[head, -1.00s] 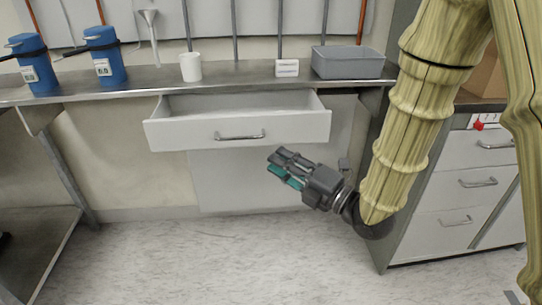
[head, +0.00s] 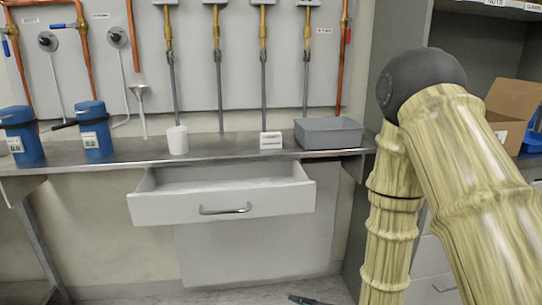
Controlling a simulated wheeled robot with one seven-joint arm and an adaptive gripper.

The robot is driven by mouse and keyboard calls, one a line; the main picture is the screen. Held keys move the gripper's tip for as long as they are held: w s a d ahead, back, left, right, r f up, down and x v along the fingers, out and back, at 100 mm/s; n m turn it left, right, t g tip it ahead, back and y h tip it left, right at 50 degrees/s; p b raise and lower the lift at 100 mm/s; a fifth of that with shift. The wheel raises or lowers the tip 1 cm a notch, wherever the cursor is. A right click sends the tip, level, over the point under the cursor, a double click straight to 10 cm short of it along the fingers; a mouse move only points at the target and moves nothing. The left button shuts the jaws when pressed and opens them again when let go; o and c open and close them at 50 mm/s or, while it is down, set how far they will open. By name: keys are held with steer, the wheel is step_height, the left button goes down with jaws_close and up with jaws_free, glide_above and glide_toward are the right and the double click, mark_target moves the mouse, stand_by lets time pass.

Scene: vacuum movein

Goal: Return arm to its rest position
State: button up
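My arm (head: 460,165), in a yellow-green bamboo-like covering with a dark elbow, fills the right side of the head view. It is bent at the elbow and its forearm hangs down past the bottom edge. Only a small dark tip of my gripper (head: 308,300) shows at the bottom edge, low over the floor and below the drawer. Most of the gripper is cut off, so its opening cannot be made out. Nothing held is visible.
A white drawer (head: 222,208) stands open under the steel counter (head: 228,148). On the counter are blue canisters (head: 95,138), a white cup (head: 178,140), a small label stand (head: 271,141) and a grey bin (head: 328,133). A cardboard box (head: 510,105) is at right.

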steer(key=s+d+f+m+g+h, duration=0.2)
steer(key=s+d+f+m, duration=0.15)
steer(key=f, duration=0.25)
steer(key=s+d+f+m+g+h, duration=0.1)
steer(key=s+d+f+m, duration=0.15)
steer(key=s+f, duration=0.35)
steer(key=s+d+f+m+g+h, duration=0.2)
steer(key=s+d+f+m, duration=0.15)
steer(key=f, duration=0.35)
steer(key=s+d+f+m+g+h, duration=0.25)
steer(key=s+f+m, duration=0.2)
steer(key=s, duration=0.45)
steer(key=s+d+f+m+g+h, duration=0.1)
steer(key=s+d+f+m+g, duration=0.3)
steer(key=s, duration=0.5)
step_height(320, 180, up, 29)
steer(key=p, duration=2.9)
steer(key=shift+w+a+t+p, duration=0.2)
steer(key=shift+a+t+p, duration=0.15)
steer(key=shift+a, duration=0.05)
